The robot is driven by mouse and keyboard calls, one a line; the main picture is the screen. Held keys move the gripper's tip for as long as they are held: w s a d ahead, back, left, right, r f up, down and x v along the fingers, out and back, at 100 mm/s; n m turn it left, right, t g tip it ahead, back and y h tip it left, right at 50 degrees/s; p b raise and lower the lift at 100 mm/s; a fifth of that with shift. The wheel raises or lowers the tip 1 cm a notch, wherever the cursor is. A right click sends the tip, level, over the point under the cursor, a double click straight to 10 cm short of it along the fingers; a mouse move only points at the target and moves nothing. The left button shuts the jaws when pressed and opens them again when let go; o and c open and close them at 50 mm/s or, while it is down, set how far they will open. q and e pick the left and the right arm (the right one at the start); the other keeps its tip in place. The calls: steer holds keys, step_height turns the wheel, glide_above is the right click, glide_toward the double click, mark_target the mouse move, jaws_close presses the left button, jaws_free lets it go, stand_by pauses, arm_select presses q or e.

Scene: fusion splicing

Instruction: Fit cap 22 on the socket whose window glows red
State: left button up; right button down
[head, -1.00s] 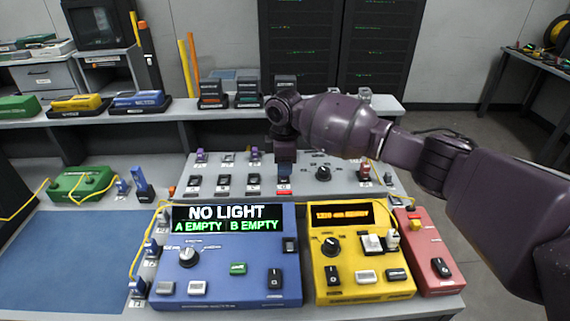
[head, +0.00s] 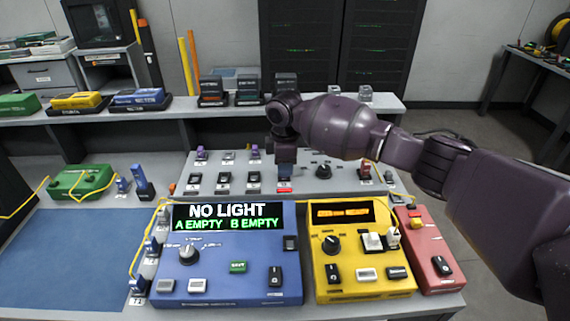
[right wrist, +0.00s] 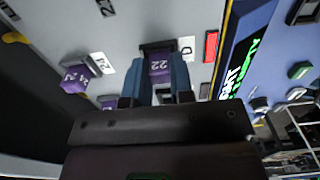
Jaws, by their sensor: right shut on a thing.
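My right gripper (head: 286,172) points down over the front row of the grey sloped panel (head: 330,183), at its right-hand socket. In the right wrist view the gripper (right wrist: 160,75) is shut on a purple cap marked 22 (right wrist: 159,66). The cap is at the dark socket (right wrist: 157,46) labelled D; whether it is fully seated I cannot tell. Beside this socket a window (right wrist: 211,46) glows red, and it also shows in the head view (head: 284,190). The other front-row windows look pale. My left gripper is not in view.
Other purple caps (right wrist: 75,78) stand on the panel's back row. A black knob (head: 323,171) is right of the gripper. A blue unit (head: 225,262) reading NO LIGHT, a yellow unit (head: 362,287) and a red unit (head: 437,269) stand in front. A blue mat (head: 70,260) lies clear at left.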

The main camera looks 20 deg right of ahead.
steer(key=c, duration=0.9)
jaws_free()
arm_select(q)
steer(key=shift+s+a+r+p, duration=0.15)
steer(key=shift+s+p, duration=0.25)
steer(key=shift+p, duration=0.4)
arm_select(e)
steer(key=shift+r, duration=5.4)
